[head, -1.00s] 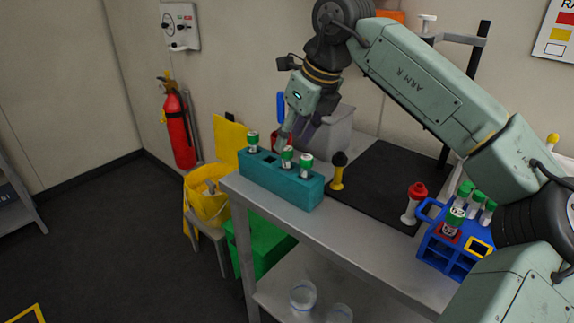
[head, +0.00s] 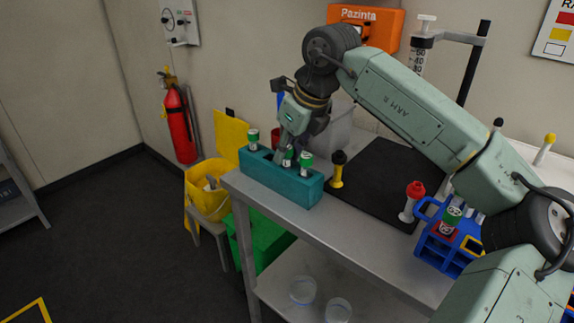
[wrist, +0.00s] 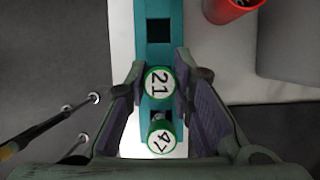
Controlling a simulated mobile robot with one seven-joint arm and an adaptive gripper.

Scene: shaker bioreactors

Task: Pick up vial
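A teal rack (head: 262,177) stands at the left end of the bench and holds green-capped vials. The left vial (head: 252,139) and right vial (head: 306,163) show clearly; the middle vial (head: 288,158) is partly hidden by my gripper (head: 286,145). In the wrist view, my open gripper points down with one finger on each side of the vial marked 21 (wrist: 159,83). Small gaps show between its cap and the fingers. The vial marked 47 (wrist: 162,137) is just behind it, nearer my palm in the picture.
A black-and-yellow tool (head: 338,169) stands right of the rack. A red-and-white one (head: 412,201) and a blue rack (head: 440,250) with vials stand further right. A grey bin (head: 340,130) is behind my gripper. A black mat (head: 385,175) is mostly clear.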

